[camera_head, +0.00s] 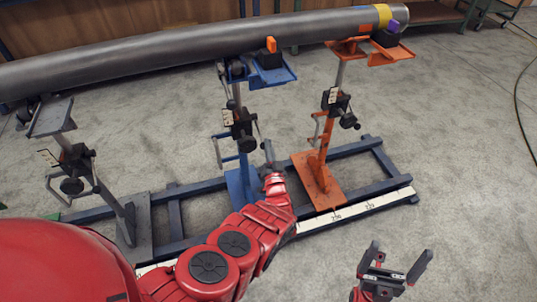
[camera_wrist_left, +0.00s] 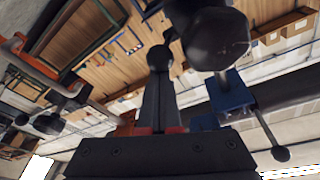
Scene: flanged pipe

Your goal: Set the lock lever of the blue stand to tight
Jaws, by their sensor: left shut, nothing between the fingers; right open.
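The blue stand (camera_head: 270,78) stands in the middle of the row, its head just under the pipe (camera_head: 180,50). Its black clamp block (camera_head: 243,128) sits partway up the post. Which setting the lock lever is at cannot be told. My left gripper (camera_head: 268,147) is shut and empty, upright just right of the blue stand's post. In the left wrist view its fingers (camera_wrist_left: 161,62) point up beside a large dark knob (camera_wrist_left: 218,40); contact is unclear. A thin rod with a black ball (camera_wrist_left: 280,153) is at right. My right gripper (camera_head: 393,266) is open and empty at lower right.
An orange stand (camera_head: 318,172) is close on the right of my left gripper, and a grey stand (camera_head: 75,160) is at left. The stands are on a dark blue floor frame with a scale strip (camera_head: 352,213). The floor at right is clear.

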